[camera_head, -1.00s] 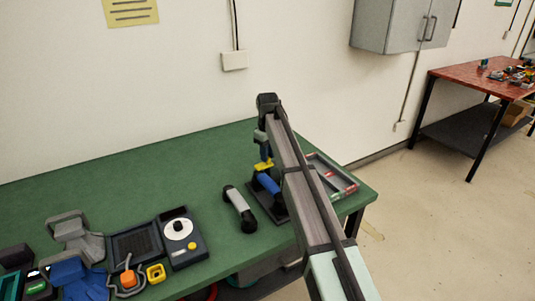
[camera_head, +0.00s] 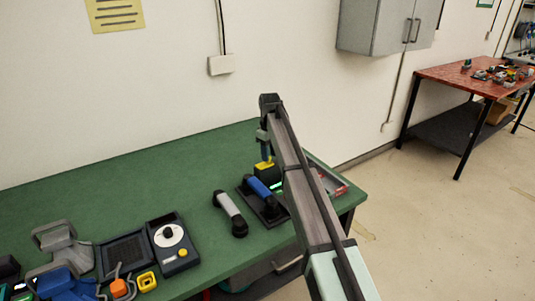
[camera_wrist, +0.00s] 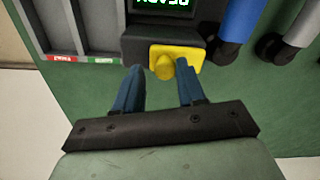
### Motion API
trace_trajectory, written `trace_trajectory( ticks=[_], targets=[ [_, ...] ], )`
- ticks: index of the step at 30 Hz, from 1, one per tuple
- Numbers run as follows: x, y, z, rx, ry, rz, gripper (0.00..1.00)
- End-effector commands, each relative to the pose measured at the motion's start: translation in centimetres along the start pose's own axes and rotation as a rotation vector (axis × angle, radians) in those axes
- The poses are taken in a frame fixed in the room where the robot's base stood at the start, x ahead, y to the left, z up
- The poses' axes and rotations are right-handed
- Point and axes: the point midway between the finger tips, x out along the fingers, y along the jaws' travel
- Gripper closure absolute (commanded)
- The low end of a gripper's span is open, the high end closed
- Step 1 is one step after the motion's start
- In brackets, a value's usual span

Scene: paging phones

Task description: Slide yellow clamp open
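The yellow clamp (camera_wrist: 193,52) with its rounded knob (camera_wrist: 163,67) sits on the edge of a black device (camera_wrist: 135,45) in the wrist view. In the head view the yellow clamp (camera_head: 264,164) shows small, just under my gripper (camera_head: 265,148). In the wrist view my gripper (camera_wrist: 161,67) has its two blue fingers apart. The knob lies between the fingertips in the picture. The right fingertip overlaps the clamp; I cannot tell whether it touches. The left fingertip is beside the clamp with a gap to the knob. My arm partly hides the device in the head view.
A blue handset (camera_head: 258,187) and a grey handset (camera_head: 229,211) lie left of the device. A compartment tray (camera_wrist: 88,28) stands beside it. A dialled unit (camera_head: 173,242) is farther left on the green table (camera_head: 130,185). The table's back middle is clear.

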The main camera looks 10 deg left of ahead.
Motion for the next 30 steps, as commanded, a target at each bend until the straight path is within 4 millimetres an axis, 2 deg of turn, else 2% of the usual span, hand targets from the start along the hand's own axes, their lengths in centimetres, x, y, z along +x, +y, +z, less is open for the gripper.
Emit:
trace_trajectory(
  ticks=[1,4,14,20,30],
  targets=[
    [0.0,0.0,0.0,0.000,0.000,0.000,0.56],
    [0.0,-0.1,0.0,0.000,0.000,-0.001,0.48],
    [-0.4,-0.1,0.0,-0.001,0.001,-0.003,0.48],
    [-3.1,-0.1,-0.1,-0.001,0.002,-0.002,0.48],
    [-9.7,0.0,-0.1,0.000,0.001,-0.001,0.48]
  ],
)
